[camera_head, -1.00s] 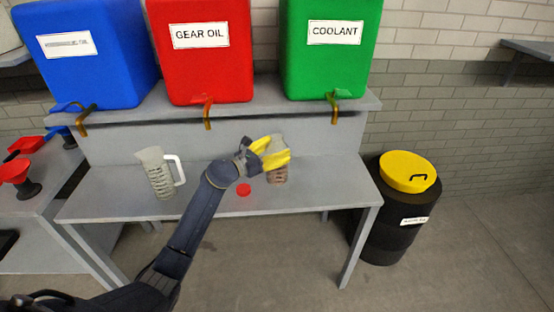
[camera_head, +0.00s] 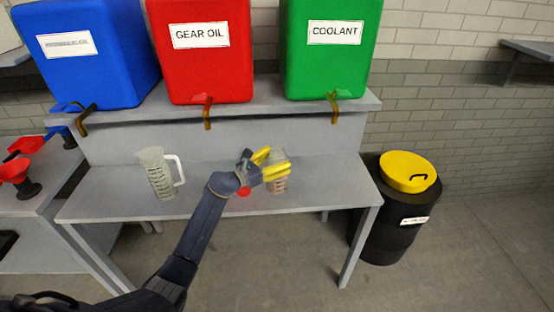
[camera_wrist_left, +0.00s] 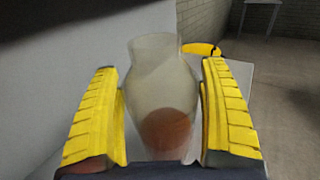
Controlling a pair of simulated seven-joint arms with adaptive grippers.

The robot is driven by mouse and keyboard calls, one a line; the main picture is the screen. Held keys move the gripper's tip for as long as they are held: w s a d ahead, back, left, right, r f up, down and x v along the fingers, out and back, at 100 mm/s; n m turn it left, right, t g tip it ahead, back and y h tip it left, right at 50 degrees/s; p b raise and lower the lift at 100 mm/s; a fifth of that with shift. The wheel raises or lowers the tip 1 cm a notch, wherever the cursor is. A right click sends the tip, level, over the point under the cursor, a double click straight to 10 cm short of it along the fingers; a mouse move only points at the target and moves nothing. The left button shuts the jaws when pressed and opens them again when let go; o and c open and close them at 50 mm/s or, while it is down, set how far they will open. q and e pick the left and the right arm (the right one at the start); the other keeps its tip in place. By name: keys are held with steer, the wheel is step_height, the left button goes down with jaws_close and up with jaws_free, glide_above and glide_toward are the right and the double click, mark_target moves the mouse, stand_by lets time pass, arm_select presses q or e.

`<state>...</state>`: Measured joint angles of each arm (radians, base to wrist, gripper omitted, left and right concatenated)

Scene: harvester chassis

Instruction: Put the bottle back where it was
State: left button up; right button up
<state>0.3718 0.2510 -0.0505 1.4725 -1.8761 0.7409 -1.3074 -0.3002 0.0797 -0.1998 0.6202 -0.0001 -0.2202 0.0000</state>
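The bottle (camera_head: 279,184) is a clear, upright container with reddish-brown content at the bottom, at the right part of the grey bench. My left gripper (camera_head: 268,164) reaches it from the left, its yellow fingers on either side of it. In the left wrist view the bottle (camera_wrist_left: 160,90) fills the space between the two finger pads (camera_wrist_left: 163,122), which appear to touch its sides. The bottle's base is low over the bench top; whether it rests there I cannot tell. My right gripper is not in view.
A clear jug (camera_head: 158,174) with a white handle stands left on the bench (camera_head: 220,206). Blue (camera_head: 95,75), red (camera_head: 200,70) and green (camera_head: 328,70) tanks with taps sit on the shelf above. A black drum (camera_head: 390,235) stands right.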

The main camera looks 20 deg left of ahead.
arm_select(q)
steer(key=o, duration=0.3)
steer(key=shift+o, duration=0.2)
